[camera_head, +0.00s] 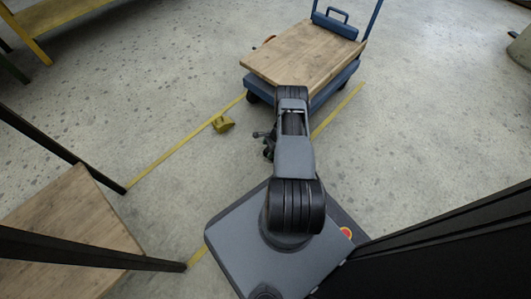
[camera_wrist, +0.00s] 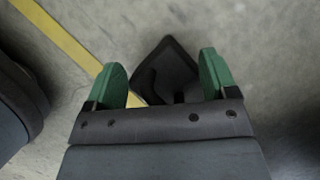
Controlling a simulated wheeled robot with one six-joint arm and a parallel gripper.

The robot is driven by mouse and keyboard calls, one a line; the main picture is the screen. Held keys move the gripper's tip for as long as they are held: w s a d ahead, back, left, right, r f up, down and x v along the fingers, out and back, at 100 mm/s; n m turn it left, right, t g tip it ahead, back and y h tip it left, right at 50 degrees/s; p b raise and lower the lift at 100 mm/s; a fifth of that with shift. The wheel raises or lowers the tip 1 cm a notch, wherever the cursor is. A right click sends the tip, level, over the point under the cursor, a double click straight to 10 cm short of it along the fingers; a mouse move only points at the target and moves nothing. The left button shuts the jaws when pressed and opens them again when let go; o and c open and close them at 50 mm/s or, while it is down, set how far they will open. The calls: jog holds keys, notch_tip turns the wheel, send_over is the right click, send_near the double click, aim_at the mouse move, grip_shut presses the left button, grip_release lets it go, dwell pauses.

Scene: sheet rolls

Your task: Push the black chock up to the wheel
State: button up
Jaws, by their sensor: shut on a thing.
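The black chock (camera_wrist: 168,62) shows in the wrist view between the two green fingers of my gripper (camera_wrist: 163,78), which is shut on it. Its pointed end sticks out ahead of the fingers, and its near part is hidden by the gripper body. In the head view my gripper (camera_head: 264,138) is low over the floor, left of my arm and in front of the cart; I cannot make out the chock there. A dark wheel (camera_head: 252,97) shows under the cart's left front corner, apart from my gripper.
The blue cart (camera_head: 320,92) with a wooden deck (camera_head: 303,55) stands beyond my arm. A wooden shelf (camera_head: 70,225) stands at left. Floor between shelf and cart is mostly clear.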

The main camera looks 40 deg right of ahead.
jog(key=shift+w+d+f+b, duration=0.15)
jog(key=shift+d+b, duration=0.4)
jog(key=shift+d, duration=0.95)
jog(key=shift+w+d, duration=0.15)
jog(key=shift+d, duration=1.2)
jog(key=shift+w+d, duration=0.1)
jog(key=shift+d, duration=1.2)
jog(key=o, duration=1.1)
jog(key=shift+c, duration=0.2)
jog(key=shift+a, duration=0.1)
